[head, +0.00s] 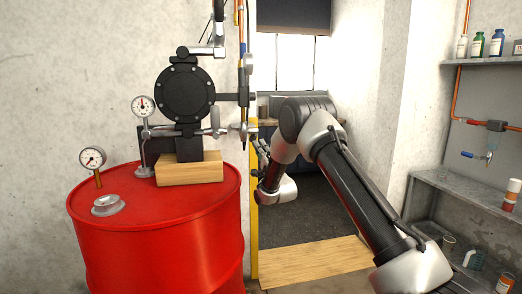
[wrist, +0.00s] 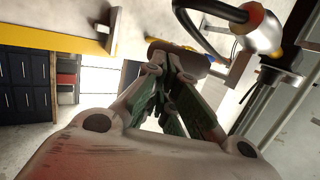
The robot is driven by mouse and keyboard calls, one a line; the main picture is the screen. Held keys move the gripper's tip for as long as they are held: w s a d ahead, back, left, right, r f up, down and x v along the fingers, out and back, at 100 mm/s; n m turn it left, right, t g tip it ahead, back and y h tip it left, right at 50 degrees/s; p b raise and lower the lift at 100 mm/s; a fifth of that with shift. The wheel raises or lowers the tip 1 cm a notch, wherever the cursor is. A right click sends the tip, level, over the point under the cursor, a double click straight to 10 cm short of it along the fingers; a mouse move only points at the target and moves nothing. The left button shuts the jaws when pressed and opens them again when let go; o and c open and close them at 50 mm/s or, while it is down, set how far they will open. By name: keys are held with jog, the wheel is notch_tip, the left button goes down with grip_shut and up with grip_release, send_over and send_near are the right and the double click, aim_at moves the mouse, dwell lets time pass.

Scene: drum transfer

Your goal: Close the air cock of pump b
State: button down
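A black round-faced pump (head: 186,94) stands on a wooden block on top of a red drum (head: 160,225) in the head view. No letter shows on it. A vertical air line with small fittings (head: 244,125) runs down at its right side; I cannot make out which fitting is the cock or how its handle stands. My gripper (head: 262,158) is just right of this line, partly hidden by my wrist. In the wrist view my gripper's green-padded fingers (wrist: 172,85) point toward a dark brown cylindrical part (wrist: 180,57). I cannot tell whether they touch or grip it.
A silver fitting with a black curved hose (wrist: 262,30) is close to the fingers at upper right. Two gauges (head: 92,157) (head: 143,105) stand by the pump. A blue-handled valve (head: 468,155) hangs at the right wall near shelves (head: 470,190). A doorway opens behind my arm.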

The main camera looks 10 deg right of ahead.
jog(key=shift+n+t+y, duration=0.3)
jog(key=shift+t+y, duration=0.1)
jog(key=shift+t, duration=0.2)
jog(key=shift+d+r+x, duration=0.1)
jog(key=shift+d+x, duration=0.1)
jog(key=shift+x, duration=0.9)
jog(key=shift+d+r+x, duration=0.1)
jog(key=shift+d+x, duration=0.15)
jog(key=shift+x, duration=0.85)
